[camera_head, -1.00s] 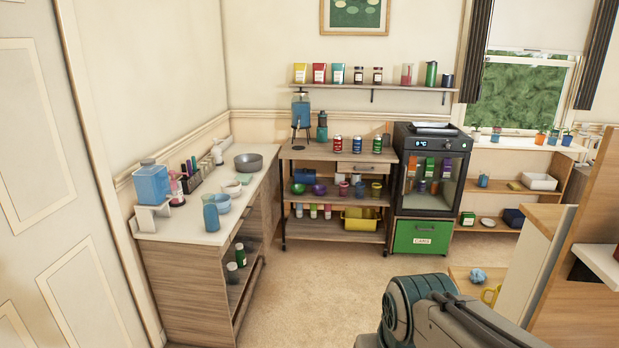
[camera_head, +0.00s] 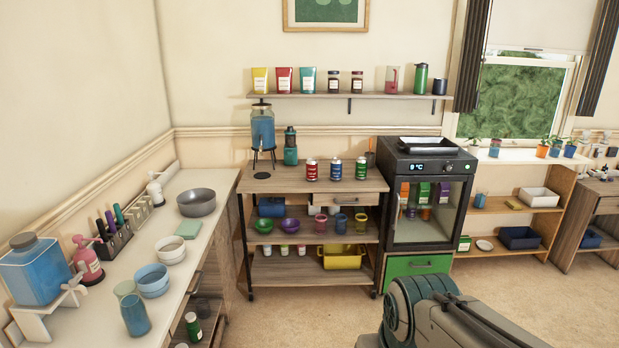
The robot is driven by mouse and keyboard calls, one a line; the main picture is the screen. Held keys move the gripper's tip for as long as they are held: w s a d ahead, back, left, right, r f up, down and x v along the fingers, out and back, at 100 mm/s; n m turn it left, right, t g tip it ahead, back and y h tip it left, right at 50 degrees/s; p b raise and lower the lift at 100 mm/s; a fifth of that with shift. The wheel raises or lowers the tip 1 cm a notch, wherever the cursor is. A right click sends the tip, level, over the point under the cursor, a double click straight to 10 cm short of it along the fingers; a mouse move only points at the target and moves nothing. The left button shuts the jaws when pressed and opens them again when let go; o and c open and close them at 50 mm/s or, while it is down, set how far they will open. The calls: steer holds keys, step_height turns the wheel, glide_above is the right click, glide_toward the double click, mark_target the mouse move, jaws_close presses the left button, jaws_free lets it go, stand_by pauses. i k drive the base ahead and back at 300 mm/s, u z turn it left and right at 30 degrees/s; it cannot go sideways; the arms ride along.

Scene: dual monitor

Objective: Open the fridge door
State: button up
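The fridge (camera_head: 425,205) is a small black cabinet with a glass door and a display along its top edge. It stands against the back wall, right of the wooden shelf cart, on top of a green drawer (camera_head: 418,266). Its door looks shut, and colored boxes and cans show through the glass. A grey tray lies on its top. My arm shows at the bottom right, in front of the fridge and below it in the picture. My gripper is not in view.
A wooden cart (camera_head: 312,180) with cans, bowls and a yellow bin (camera_head: 343,257) stands left of the fridge. A long white counter (camera_head: 205,232) runs along the left wall. A low wooden shelf (camera_head: 515,222) stands to the right. The carpet (camera_head: 290,320) in front is clear.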

mark_target(468, 179)
steer(key=z, duration=0.15)
steer(key=i, duration=3.2)
steer(key=z, duration=0.1)
